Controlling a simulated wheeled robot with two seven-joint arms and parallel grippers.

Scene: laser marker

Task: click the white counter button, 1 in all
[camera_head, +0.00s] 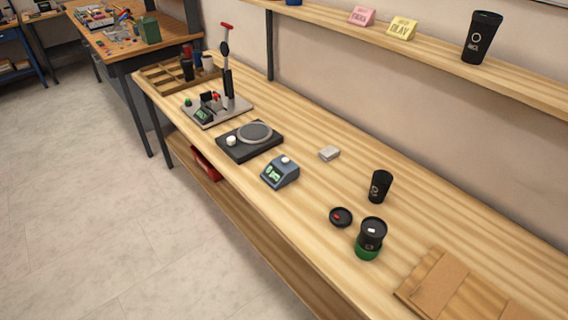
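A small blue-grey counter box (281,174) stands near the front edge of the long wooden bench, about mid-frame. It has a lit green display (273,173) on its sloped face, with digits too small to read surely. A round white button (285,160) sits on its top, in plain sight with nothing touching it. Neither of my grippers is in the picture.
Behind-left of the counter lies a black turntable base (249,149) with a white knob (231,141), then a laser marker stand (217,107). A small pale block (329,153), black cups (380,186) and a lid (341,217) lie to the right.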

